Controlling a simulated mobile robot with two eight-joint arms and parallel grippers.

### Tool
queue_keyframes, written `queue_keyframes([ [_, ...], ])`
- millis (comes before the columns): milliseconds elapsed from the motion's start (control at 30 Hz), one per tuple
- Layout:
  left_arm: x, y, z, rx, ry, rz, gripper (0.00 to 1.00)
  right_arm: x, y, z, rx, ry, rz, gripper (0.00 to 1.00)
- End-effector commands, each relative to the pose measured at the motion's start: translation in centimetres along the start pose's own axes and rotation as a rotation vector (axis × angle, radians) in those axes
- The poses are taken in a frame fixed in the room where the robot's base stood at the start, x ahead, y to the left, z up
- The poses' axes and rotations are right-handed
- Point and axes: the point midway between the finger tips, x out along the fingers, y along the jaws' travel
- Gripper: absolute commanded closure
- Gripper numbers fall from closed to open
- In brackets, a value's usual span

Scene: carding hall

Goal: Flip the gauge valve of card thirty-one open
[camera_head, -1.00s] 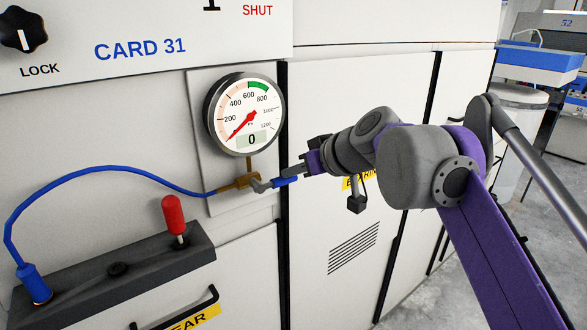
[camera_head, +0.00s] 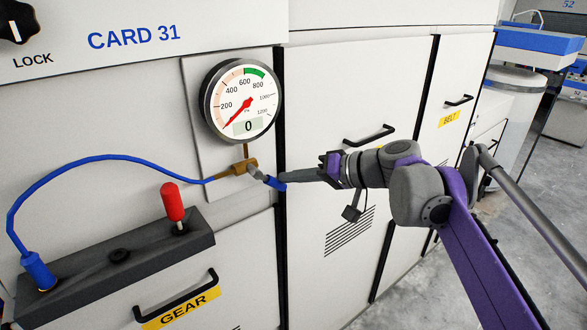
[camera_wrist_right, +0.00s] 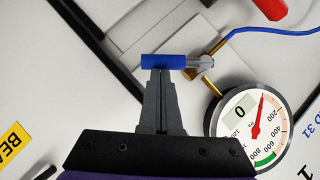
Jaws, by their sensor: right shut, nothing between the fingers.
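The gauge valve of card 31 has a brass body (camera_head: 238,168) below the round gauge (camera_head: 240,101). Its grey lever with a blue handle (camera_head: 274,183) points right and slightly down in the head view. The gauge reads 0. My right gripper (camera_head: 292,177) is shut and empty, its tips at the blue handle. In the right wrist view, the shut fingertips (camera_wrist_right: 162,73) meet the side of the blue handle (camera_wrist_right: 164,61), which lies across them; they look in contact, not around it. My left gripper is not in view.
A blue hose (camera_head: 110,158) arcs from the valve to a dark block (camera_head: 115,262) with a red-handled lever (camera_head: 172,203). A black lock knob (camera_head: 17,22) is at upper left. Door handles, such as the one above the GEAR label (camera_head: 178,300), stick out. Open floor lies right.

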Motion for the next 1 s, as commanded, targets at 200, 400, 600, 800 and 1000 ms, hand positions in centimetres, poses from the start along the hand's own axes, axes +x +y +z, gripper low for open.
queue_keyframes([
  [200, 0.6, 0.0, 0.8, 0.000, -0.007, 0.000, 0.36, 0.8, 0.9, 1.3, 0.173, -0.001, -0.115, 1.00],
  [400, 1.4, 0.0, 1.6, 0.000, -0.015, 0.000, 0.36, 1.6, 1.2, 2.4, 0.327, -0.001, -0.217, 1.00],
  [600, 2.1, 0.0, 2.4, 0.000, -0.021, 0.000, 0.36, 2.2, 1.2, 3.3, 0.465, -0.002, -0.309, 1.00],
  [800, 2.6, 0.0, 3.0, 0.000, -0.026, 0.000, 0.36, 2.6, 1.1, 4.0, 0.567, -0.001, -0.378, 1.00],
  [1000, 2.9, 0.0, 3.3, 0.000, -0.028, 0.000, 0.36, 2.9, 0.9, 4.3, 0.630, -0.001, -0.420, 1.00],
])
